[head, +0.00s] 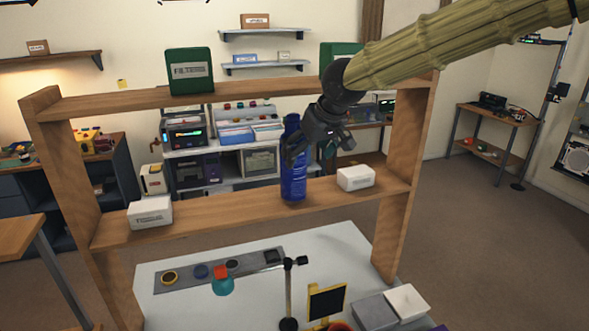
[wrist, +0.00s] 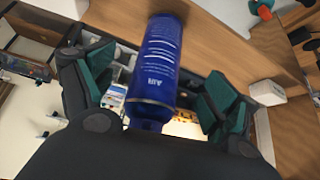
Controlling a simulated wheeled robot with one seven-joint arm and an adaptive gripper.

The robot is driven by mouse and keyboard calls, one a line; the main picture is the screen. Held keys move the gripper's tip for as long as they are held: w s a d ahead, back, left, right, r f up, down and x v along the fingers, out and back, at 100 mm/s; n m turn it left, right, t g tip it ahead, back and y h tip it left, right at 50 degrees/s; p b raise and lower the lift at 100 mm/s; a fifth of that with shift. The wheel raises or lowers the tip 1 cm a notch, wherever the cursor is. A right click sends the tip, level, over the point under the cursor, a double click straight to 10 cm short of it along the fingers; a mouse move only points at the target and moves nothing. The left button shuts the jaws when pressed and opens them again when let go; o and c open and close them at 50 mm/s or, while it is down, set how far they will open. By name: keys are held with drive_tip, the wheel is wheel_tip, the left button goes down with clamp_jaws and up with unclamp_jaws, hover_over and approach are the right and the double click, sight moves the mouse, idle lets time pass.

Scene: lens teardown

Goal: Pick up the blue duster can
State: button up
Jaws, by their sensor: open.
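The blue duster can (head: 293,180) stands upright on the middle shelf of the wooden rack, near its centre. In the wrist view the can (wrist: 157,75) lies between the two green-padded fingers, with white lettering on its side. My gripper (head: 296,150) reaches in from the upper right at the can's upper part and partly covers it. In the wrist view my gripper (wrist: 152,92) is open, one finger on each side of the can. A gap shows on both sides; the fingers do not appear to touch it.
On the same shelf (head: 225,206) a white box (head: 356,178) stands right of the can and another white box (head: 150,212) at the left. A green filters box (head: 190,71) sits on the top board (head: 260,95). Below is a white bench (head: 335,245) with small parts.

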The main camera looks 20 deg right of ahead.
sight(299, 142)
drive_tip(key=shift+w+a+r+p, duration=0.25)
drive_tip(key=shift+w+p, duration=0.2)
drive_tip(key=shift+w, duration=0.15)
drive_tip(key=w, duration=0.1)
drive_tip(key=w+p, duration=0.2)
drive_tip(key=shift+w+a+f, duration=0.1)
drive_tip(key=shift+w+a, duration=0.15)
drive_tip(key=shift+a, duration=0.05)
drive_tip(key=shift+w+a+f+p, duration=0.15)
drive_tip(key=shift+w+f+p, duration=0.15)
drive_tip(key=shift+f+p, duration=0.3)
drive_tip(key=c, duration=1.9)
drive_tip(key=shift+b, duration=0.6)
